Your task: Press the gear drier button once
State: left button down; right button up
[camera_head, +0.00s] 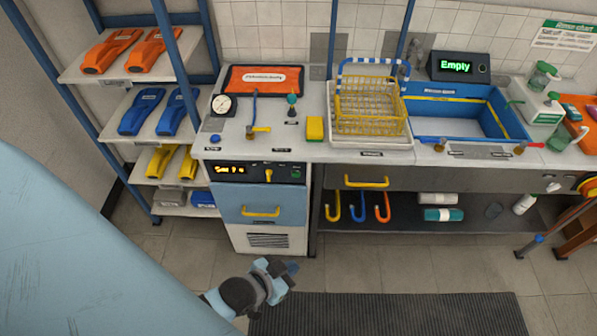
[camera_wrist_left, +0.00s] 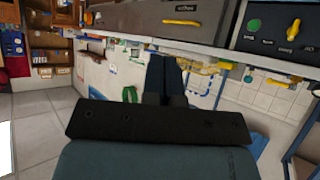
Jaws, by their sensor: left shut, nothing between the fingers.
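The gear drier (camera_head: 265,195) has a blue front with a yellow handle, and a dark control panel with a lit display, a yellow knob (camera_head: 268,175) and a green button (camera_head: 297,173). In the left wrist view, a green button (camera_wrist_left: 254,25) and a yellow knob (camera_wrist_left: 293,30) show on a dark panel at the upper right. My left gripper (camera_head: 287,270) is in front of the drier and below its panel in the head view, apart from the button. Its fingers (camera_wrist_left: 166,65) are shut and empty. My right gripper is not in view.
The counter (camera_head: 225,145) above the drier holds a gauge (camera_head: 221,104), a yellow sponge (camera_head: 315,127) and a yellow rack (camera_head: 368,105). A blue sink (camera_head: 440,120) is to the right. A shelf (camera_head: 150,125) with boots stands left. Floor before the drier is clear, with a dark mat (camera_head: 390,315).

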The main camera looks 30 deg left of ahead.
aim_at(296, 174)
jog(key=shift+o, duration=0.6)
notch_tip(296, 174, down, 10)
jog(key=b, duration=1.1)
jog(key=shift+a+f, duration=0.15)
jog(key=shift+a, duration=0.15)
pick_arm(q)
jog(key=w+a+f+m+t+b, duration=0.3)
jog(key=w+a+f+t+b, duration=0.1)
jog(key=w, duration=0.7)
jog(key=w+a+f+m+t+h+b, duration=0.1)
jog(key=w+a+f+m+t+b, duration=0.3)
jog(key=w+a+f+b, duration=0.2)
jog(key=w+a+f, duration=0.2)
jog(key=w+a, duration=0.2)
jog(key=shift+w+f+h, duration=0.3)
jog(key=shift+w+f, duration=0.05)
jog(key=shift+f, duration=0.05)
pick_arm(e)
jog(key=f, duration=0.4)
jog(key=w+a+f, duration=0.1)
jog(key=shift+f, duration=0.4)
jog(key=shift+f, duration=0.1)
